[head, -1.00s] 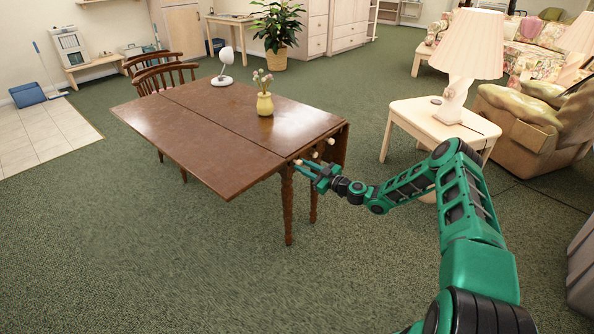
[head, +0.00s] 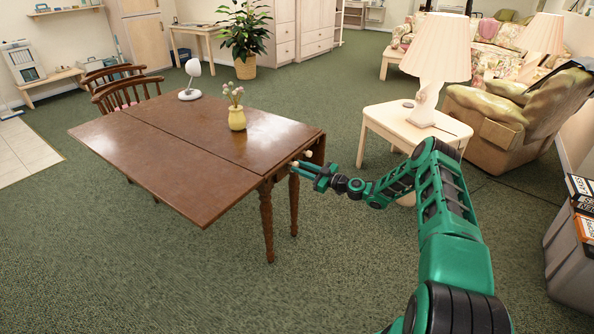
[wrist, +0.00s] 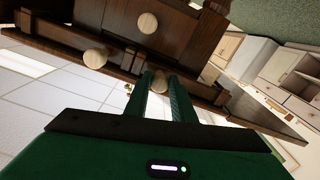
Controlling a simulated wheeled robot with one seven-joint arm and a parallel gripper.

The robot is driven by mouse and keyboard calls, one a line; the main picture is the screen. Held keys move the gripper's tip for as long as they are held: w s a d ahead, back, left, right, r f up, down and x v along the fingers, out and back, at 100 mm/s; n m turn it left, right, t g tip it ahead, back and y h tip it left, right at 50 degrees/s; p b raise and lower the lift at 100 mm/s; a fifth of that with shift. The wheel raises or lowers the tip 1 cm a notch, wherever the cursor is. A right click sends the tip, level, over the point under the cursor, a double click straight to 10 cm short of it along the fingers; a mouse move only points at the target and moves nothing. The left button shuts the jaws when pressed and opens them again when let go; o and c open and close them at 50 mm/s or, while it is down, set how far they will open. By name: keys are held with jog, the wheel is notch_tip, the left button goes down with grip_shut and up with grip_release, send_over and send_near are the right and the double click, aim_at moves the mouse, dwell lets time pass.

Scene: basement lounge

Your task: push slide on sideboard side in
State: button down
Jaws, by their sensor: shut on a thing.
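The brown wooden piece with a row of round pale knobs on its end looks like a drop-leaf table (head: 165,150) in the head view. My gripper (head: 303,169) is at its near right end. In the wrist view my gripper's fingers (wrist: 160,98) are closed around a round pale knob (wrist: 160,82). Other pale knobs show on the dark wood: an upper knob (wrist: 147,22), a left knob (wrist: 96,57) and a knob right of the fingers (wrist: 208,73). Which part the held knob belongs to, and how far that part stands out, is unclear.
A yellow vase (head: 237,119) and a white lamp (head: 190,85) stand on the tabletop. A side table (head: 385,122) with a large lamp (head: 441,60) is right of my gripper. A grey bin (head: 575,255) is at far right. The carpet in front is open.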

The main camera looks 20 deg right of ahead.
jog(key=c, duration=1.5)
grip_release()
jog(key=shift+w+d+f+h, duration=0.1)
jog(key=shift+d+h, duration=0.05)
jog(key=shift+d, duration=0.3)
jog(key=shift+w+d+h, duration=0.1)
jog(key=shift+d+h, duration=0.05)
jog(key=shift+d, duration=0.3)
jog(key=shift+a, duration=0.5)
jog(key=v, duration=1)
jog(key=shift+s+d+f, duration=0.15)
jog(key=shift+s+d, duration=0.15)
jog(key=shift+d, duration=0.05)
